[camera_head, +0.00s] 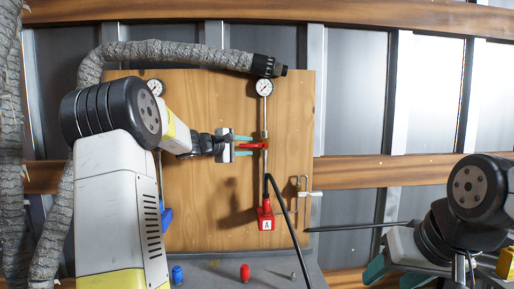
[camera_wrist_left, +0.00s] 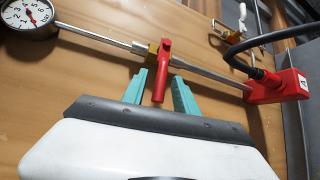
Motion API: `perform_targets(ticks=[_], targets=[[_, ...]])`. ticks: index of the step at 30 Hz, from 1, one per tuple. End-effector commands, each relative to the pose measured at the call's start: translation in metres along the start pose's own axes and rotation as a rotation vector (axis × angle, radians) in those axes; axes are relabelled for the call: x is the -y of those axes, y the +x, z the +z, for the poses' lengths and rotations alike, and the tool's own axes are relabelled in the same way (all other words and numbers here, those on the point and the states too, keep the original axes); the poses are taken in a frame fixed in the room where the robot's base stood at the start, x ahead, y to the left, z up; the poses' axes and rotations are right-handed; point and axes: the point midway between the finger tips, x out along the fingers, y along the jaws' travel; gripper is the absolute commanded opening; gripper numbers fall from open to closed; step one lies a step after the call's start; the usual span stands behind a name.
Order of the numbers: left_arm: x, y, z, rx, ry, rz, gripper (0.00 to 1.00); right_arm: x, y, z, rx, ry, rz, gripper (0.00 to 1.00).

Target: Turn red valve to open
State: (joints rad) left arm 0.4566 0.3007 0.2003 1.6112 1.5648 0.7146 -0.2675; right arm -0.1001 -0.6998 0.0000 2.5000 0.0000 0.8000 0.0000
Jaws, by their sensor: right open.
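The red valve handle (camera_head: 252,145) sits on a thin metal pipe below a round gauge (camera_head: 264,88) on the wooden board. In the left wrist view the red handle (camera_wrist_left: 162,72) sticks out from a brass fitting. My left gripper (camera_head: 243,146) is at the handle; its two teal fingers (camera_wrist_left: 161,92) stand apart on either side of it, with gaps visible. My right gripper (camera_head: 392,274) is low at the right, away from the board, with its teal fingers apart.
A red box marked A (camera_head: 266,219) hangs at the pipe's lower end, with a black hose running down from it. A metal latch (camera_head: 302,193) is at the board's right edge. Blue (camera_head: 177,274) and red (camera_head: 245,272) small items stand on the grey surface below.

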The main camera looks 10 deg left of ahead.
Motion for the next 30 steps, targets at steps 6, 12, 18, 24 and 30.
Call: perform_targets(ticks=[6, 12, 18, 24, 30], targets=[[0.0001, 0.0029, 0.0002, 0.0, 0.0, 0.0, 0.35, 0.0, 0.0, 0.0, 0.0, 0.0, 0.0, 0.54], [0.0001, 0.0027, 0.0003, 0.0, 0.0, 0.0, 0.11, 0.0, -0.0001, 0.0, 0.0, 0.0, 0.0, 0.54], [0.0002, 0.0026, 0.0004, 0.001, 0.0, -0.001, 0.0, 0.0, -0.0001, 0.0, 0.0, 0.0, 0.0, 0.54], [0.0004, 0.0026, 0.0004, 0.001, 0.0, -0.001, 0.0, 0.0, -0.0001, 0.0, 0.0, 0.0, 0.0, 0.54], [0.0005, 0.0025, 0.0003, 0.001, 0.0, -0.001, 0.0, 0.0, 0.0, 0.0, 0.0, 0.0, 0.0, 0.54]])
